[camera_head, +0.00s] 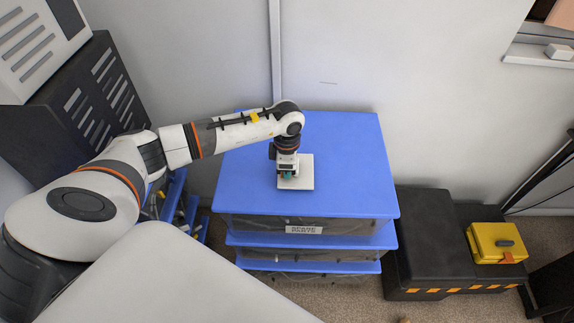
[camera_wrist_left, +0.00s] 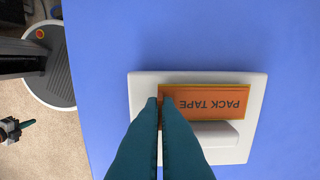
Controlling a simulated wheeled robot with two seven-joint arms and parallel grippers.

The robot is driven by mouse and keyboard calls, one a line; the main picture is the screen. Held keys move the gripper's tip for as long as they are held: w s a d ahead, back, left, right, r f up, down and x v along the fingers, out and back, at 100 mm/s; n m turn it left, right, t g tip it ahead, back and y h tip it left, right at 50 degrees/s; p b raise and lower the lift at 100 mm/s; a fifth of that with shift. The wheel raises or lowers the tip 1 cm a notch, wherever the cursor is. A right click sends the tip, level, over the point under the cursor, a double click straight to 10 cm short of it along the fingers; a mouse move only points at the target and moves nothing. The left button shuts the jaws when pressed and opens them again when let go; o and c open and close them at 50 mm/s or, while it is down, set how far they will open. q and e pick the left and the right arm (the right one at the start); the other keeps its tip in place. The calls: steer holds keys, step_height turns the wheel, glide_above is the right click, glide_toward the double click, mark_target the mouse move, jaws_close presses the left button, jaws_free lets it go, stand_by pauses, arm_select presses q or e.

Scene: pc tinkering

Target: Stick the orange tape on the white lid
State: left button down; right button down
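The orange tape (camera_wrist_left: 207,100), a flat strip marked PACK TAPE, lies over the white lid (camera_wrist_left: 143,93) in the left wrist view, beside the lid's raised white bar (camera_wrist_left: 215,132). The lid (camera_head: 304,168) lies on the blue box top in the head view, where the tape is hidden. My left gripper (camera_head: 288,179) points down over the lid. Its teal fingers (camera_wrist_left: 160,100) are close together with a narrow gap, at the tape's left end and overlapping it in view. Whether they pinch the tape or only touch it is unclear.
The blue top (camera_head: 350,150) of the stacked boxes is clear around the lid. A black case (camera_head: 430,240) with a yellow box (camera_head: 495,243) stands to the right. A dark vented cabinet (camera_head: 70,110) stands at the left, and the wall is behind.

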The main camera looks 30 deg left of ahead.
arm_select(q)
steer(key=shift+f+b, duration=0.35)
steer(key=shift+f, duration=0.05)
stand_by(0.5)
steer(key=shift+s+f, duration=0.1)
stand_by(0.9)
steer(key=c, duration=1.6)
jaws_free()
step_height(320, 180, up, 12)
steer(key=shift+r+b, duration=0.1)
steer(key=shift+b, duration=0.65)
